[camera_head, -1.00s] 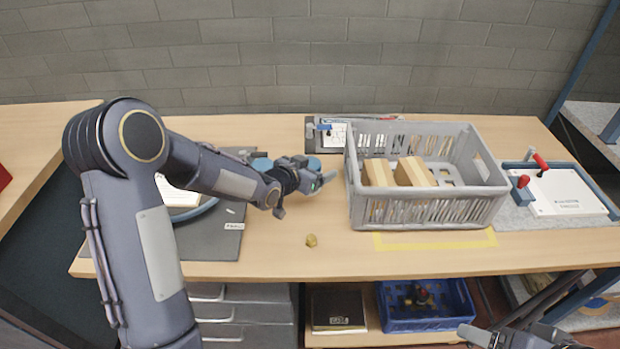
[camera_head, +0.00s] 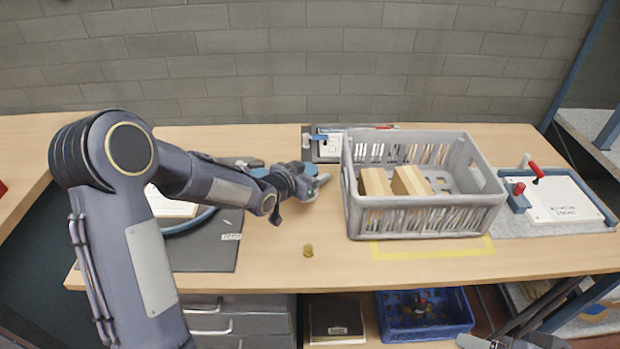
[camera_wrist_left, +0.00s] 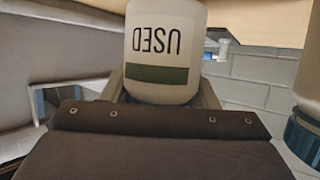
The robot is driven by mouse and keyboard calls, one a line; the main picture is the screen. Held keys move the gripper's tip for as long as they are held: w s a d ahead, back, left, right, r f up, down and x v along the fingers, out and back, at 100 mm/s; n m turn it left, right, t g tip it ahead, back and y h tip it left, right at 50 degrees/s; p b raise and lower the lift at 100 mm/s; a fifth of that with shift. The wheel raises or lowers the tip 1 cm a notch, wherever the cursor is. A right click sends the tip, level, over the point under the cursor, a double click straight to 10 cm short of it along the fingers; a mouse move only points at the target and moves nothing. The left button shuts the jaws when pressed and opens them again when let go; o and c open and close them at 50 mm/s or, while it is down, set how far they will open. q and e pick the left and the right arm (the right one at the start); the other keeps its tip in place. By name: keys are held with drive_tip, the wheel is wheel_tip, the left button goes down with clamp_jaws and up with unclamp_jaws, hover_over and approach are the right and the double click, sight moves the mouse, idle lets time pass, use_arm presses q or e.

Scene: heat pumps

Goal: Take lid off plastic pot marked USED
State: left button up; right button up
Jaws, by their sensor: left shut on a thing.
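The white plastic pot marked USED (camera_wrist_left: 165,45) fills the upper middle of the left wrist view, its lettering upside down and a dark green band (camera_wrist_left: 162,74) near its lower end there. My left gripper (camera_head: 318,181) is at the table's back, left of the grey crate, and is shut at the pot's lid end. The lid itself is hidden behind the gripper body in the left wrist view. Blue round shapes show behind the gripper in the head view. My right gripper (camera_head: 492,342) is partly in view at the bottom edge; its opening cannot be told.
The grey crate (camera_head: 430,222) with wooden blocks (camera_head: 408,182) stands right of my left gripper. Another pot with a blue lid (camera_wrist_left: 302,138) shows at the left wrist view's right edge. A small yellowish piece (camera_head: 308,251) lies in front; bare table surrounds it.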

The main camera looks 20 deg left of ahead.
use_arm(q)
drive_tip(key=s+d+r, duration=0.1)
drive_tip(key=s+r, duration=1)
drive_tip(key=s, duration=0.3)
drive_tip(key=shift+r, duration=0.4)
drive_tip(key=o, duration=0.5)
drive_tip(key=c, duration=0.8)
